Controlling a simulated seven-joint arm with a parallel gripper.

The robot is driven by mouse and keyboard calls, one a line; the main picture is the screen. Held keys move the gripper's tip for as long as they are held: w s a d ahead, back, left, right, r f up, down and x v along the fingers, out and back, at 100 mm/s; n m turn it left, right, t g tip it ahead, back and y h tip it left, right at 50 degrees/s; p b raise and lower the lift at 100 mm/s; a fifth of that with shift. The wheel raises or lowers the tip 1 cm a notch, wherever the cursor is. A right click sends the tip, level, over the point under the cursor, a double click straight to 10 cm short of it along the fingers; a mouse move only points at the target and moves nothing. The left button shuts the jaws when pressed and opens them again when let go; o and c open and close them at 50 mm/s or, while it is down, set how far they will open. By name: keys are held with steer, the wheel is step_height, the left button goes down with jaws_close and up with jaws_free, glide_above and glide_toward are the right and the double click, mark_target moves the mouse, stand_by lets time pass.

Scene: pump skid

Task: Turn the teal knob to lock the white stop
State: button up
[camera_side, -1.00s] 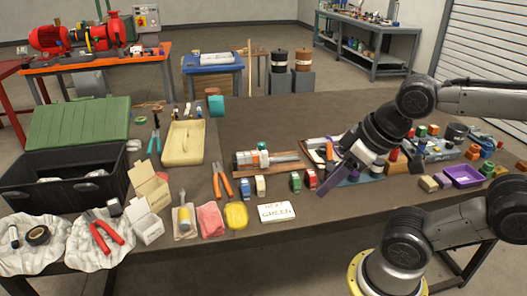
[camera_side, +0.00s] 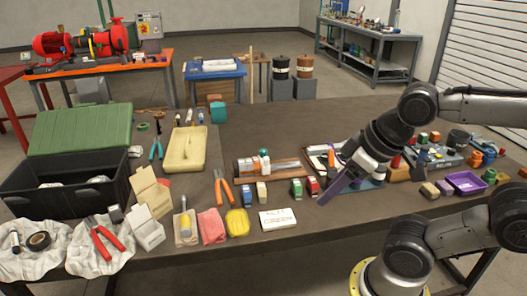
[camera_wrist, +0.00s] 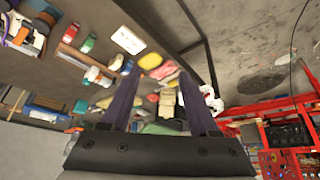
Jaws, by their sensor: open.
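A small assembly on a wooden base (camera_side: 288,175) stands near the middle of the bench in the side view. A small teal part (camera_side: 264,152), perhaps the teal knob, sits on its top. Pale parts are beside and below it; I cannot tell which is the white stop. The assembly seems to show in the wrist view (camera_wrist: 92,75), too small to make out the knob. My gripper (camera_side: 324,202) is to the right of the assembly, apart from it and above the bench. Its purple fingers are spread and empty in the wrist view (camera_wrist: 158,82).
Small red and green blocks (camera_side: 297,187) stand between the assembly and my gripper. Orange-handled pliers (camera_side: 222,187) lie left of it, and a white card (camera_side: 277,219) lies in front. A purple tray (camera_side: 466,182) is at the right. Bare bench lies behind the assembly.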

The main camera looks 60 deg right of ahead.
steer(key=w+r+n+t, duration=0.1)
steer(key=w+r+n, duration=0.2)
steer(key=w+r, duration=0.55)
steer(key=m+g, duration=0.2)
steer(key=m, duration=0.1)
glide_above(264, 151)
steer(key=s, duration=0.5)
step_height(264, 151, down, 14)
steer(key=x, duration=1.3)
steer(key=shift+s+f, duration=0.1)
steer(key=shift+f, duration=0.25)
